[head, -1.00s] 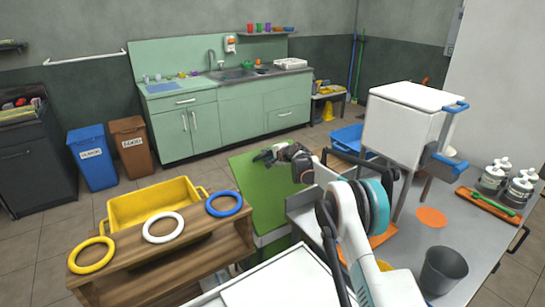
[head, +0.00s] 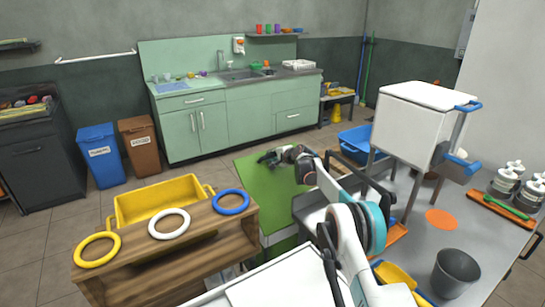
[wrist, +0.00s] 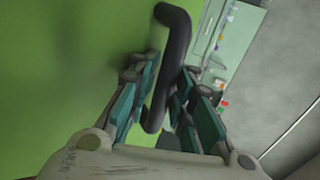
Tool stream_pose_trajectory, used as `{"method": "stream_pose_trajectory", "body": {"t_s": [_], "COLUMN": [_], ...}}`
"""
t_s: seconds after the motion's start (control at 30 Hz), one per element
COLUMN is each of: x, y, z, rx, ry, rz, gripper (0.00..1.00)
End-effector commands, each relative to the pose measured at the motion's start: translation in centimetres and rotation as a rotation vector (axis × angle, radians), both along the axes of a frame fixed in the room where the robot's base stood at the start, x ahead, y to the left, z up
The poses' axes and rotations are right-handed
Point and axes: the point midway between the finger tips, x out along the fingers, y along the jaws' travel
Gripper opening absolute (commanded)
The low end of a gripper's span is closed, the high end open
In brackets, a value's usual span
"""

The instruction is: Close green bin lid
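The green bin lid (head: 267,202) is a broad flat green panel in the middle of the head view, over the bin's paler front (head: 279,243). Its exact angle is hard to tell, and my arm covers part of its right side. My gripper (head: 265,158) is at the lid's far edge. In the wrist view, a black bar handle (wrist: 172,55) stands out from the green lid surface (wrist: 70,60). The fingers of my gripper (wrist: 168,80) are apart, one on each side of the handle. Firm contact with it is not visible.
A wooden stand (head: 175,253) with yellow, white and blue rings is left of the bin. A yellow crate (head: 160,198) lies behind it. A metal table (head: 420,245) with a white box machine (head: 412,122) is on the right. Open floor lies toward the green cabinets (head: 240,118).

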Motion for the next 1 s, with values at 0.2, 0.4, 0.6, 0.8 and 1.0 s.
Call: {"method": "stream_pose_trajectory", "body": {"t_s": [0.2,0.4,0.6,0.8,1.0], "x": [0.0,0.0,-0.5,-1.9,-3.9], "y": [0.0,0.0,-0.4,-1.4,-2.7], "z": [0.0,0.2,0.6,1.4,2.5], "rx": [0.001,0.001,0.002,0.002,0.001], "ry": [-0.001,-0.001,-0.002,-0.002,-0.002], "rz": [0.000,-0.001,-0.002,-0.002,-0.002], "gripper": [0.35,0.35,0.35,0.35,0.35]}}
